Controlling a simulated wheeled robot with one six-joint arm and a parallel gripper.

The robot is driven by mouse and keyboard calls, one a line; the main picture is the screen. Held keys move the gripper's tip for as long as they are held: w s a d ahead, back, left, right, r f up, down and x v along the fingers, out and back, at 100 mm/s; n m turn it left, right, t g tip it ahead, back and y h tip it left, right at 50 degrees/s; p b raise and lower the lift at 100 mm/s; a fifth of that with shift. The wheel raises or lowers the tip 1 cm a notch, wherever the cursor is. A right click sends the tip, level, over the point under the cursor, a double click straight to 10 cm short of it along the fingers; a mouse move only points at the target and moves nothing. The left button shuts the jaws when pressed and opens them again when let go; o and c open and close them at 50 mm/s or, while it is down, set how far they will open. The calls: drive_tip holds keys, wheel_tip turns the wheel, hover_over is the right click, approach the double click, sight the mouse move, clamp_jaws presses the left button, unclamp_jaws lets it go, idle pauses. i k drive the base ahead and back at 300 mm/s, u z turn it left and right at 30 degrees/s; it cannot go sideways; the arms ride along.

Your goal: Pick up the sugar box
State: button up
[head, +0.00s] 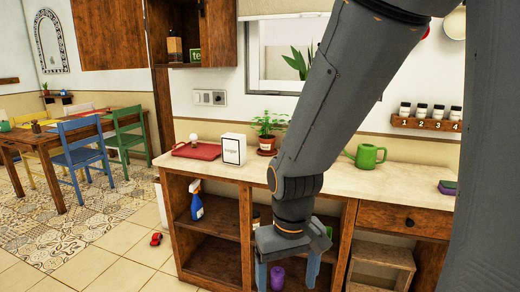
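The sugar box (233,149) is a white upright box with a dark-edged front and small dark lettering. It stands on the countertop (345,177), left of the middle. My gripper (288,278) points down at the bottom of the head view, below and to the right of the box and apart from it. Its two fingers are spread wide, with no object visibly gripped. The lower finger ends reach the frame edge.
A red board (196,150) lies left of the box. A potted plant (268,130) and green watering can (366,156) stand to the right. Open shelves below hold a blue spray bottle (196,202) and a purple object (277,278), seen between my fingers.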

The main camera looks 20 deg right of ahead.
sight(233, 145)
drive_tip(key=u, duration=0.7)
drive_tip(key=i, duration=1.65)
drive_tip(key=z, duration=0.6)
